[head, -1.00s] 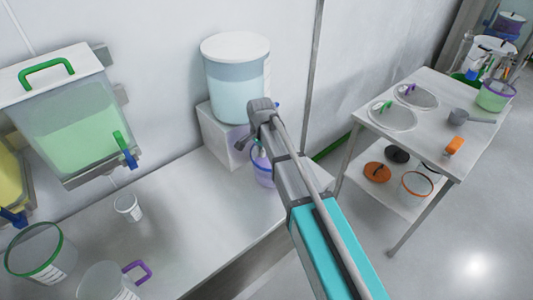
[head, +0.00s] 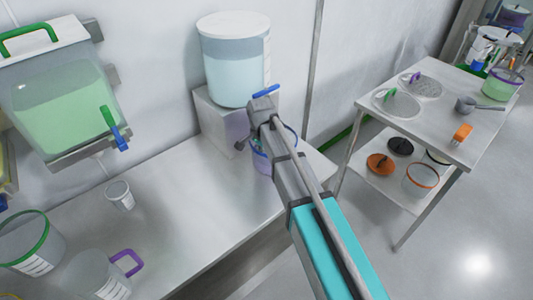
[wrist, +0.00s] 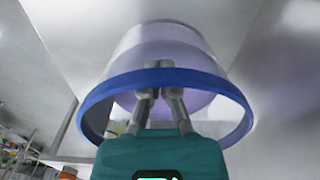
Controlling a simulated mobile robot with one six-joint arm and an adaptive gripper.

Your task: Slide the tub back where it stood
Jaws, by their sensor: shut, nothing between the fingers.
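A clear tub with a blue rim and purplish contents (wrist: 165,38) fills the middle of the wrist view. In the head view the tub (head: 260,166) stands on the bench below the white-lidded dispenser, mostly hidden by my arm. My gripper (wrist: 158,93) is shut and empty, its fingertips overlapping the tub's rim opening in the wrist view. I cannot tell whether they are inside the tub or touching it. In the head view my gripper is hidden behind my arm.
The dispenser (head: 232,65) stands on a white block (head: 218,119) at the wall. A green-filled tank (head: 60,105) hangs at the left, above a small cup (head: 119,194) and jugs. A trolley (head: 440,125) with lids and a scoop stands right. The mid bench is clear.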

